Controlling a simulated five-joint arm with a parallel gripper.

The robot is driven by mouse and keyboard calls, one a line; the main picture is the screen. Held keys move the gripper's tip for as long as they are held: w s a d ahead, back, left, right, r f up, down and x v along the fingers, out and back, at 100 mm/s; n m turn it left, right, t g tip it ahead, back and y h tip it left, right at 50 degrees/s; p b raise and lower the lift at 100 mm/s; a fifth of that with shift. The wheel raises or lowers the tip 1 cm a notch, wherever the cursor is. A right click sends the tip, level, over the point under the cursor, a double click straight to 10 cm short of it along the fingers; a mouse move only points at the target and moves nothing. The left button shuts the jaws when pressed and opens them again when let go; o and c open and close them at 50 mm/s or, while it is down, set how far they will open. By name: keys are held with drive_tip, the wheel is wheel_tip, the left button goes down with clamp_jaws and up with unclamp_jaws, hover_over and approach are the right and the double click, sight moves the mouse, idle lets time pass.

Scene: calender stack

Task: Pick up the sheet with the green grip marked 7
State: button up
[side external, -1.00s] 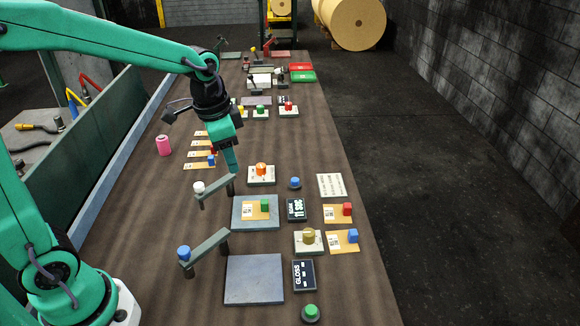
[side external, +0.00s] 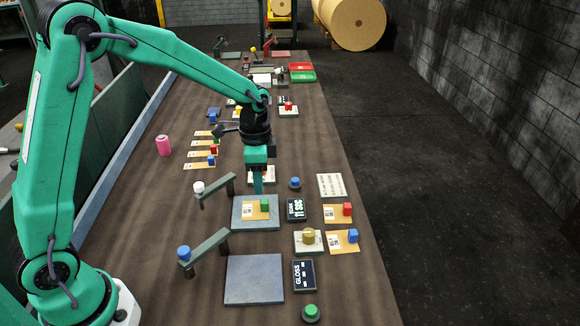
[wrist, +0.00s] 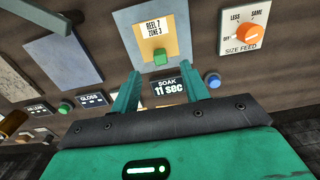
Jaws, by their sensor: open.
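The tan sheet with a green block grip (side external: 265,206) lies on a blue-grey plate (side external: 240,224) in the side view. In the wrist view the sheet (wrist: 150,28) reads "REEL 7 ZONE 3", and its green grip (wrist: 160,57) stands at the edge nearer my gripper. My gripper (side external: 258,192) points down just behind and above the sheet in the side view. In the wrist view its two fingers (wrist: 163,75) are apart with nothing between them, and the grip shows just beyond the fingertips.
A "SOAK 11 sec" display (side external: 296,210) and a blue button (side external: 295,183) stand right of the plate. Swing arms (side external: 215,190) stand left. Sheets with red (side external: 338,213) and blue (side external: 343,242) grips lie right. A size feed dial (wrist: 248,28) is close by.

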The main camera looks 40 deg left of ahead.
sight(255, 206)
drive_tip(key=shift+f, duration=1.15)
drive_tip(key=shift+d+f, duration=0.1)
drive_tip(key=shift+f, duration=2.45)
clamp_jaws()
